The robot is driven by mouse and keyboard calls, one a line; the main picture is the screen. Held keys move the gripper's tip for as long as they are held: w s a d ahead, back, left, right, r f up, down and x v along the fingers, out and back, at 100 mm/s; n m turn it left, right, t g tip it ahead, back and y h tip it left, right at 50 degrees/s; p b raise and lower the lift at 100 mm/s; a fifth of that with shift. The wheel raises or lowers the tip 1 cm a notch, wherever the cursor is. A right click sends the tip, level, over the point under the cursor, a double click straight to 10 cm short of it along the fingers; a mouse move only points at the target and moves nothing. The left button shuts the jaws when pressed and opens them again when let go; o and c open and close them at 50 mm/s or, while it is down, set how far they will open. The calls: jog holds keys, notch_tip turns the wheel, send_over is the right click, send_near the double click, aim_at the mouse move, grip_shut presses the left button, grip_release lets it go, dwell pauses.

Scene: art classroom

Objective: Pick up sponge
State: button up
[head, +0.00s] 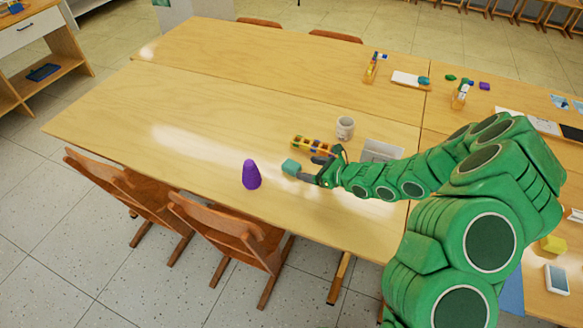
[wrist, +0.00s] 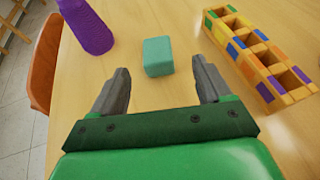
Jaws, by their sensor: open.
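The sponge looks like a small teal block (head: 291,167) on the wooden table, just beyond my gripper's fingertips. In the wrist view the teal sponge (wrist: 158,56) lies a little ahead of and between the two grey fingers. My gripper (head: 310,170) is low over the table, and its fingers are apart and empty in the wrist view (wrist: 160,82). No finger appears to touch the sponge.
A purple cone (head: 251,174) stands left of the sponge. A colourful wooden block frame (head: 312,144) lies behind it, with a white mug (head: 345,127) beyond. Wooden chairs (head: 235,232) line the table's near edge. The table's left part (head: 130,110) is clear.

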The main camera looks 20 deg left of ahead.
aim_at(293, 165)
jog(key=shift+x, duration=3.8)
jog(key=shift+s+a+r, duration=0.1)
jog(key=shift+s, duration=0.1)
jog(key=shift+c, duration=0.4)
jog(key=c, duration=0.9)
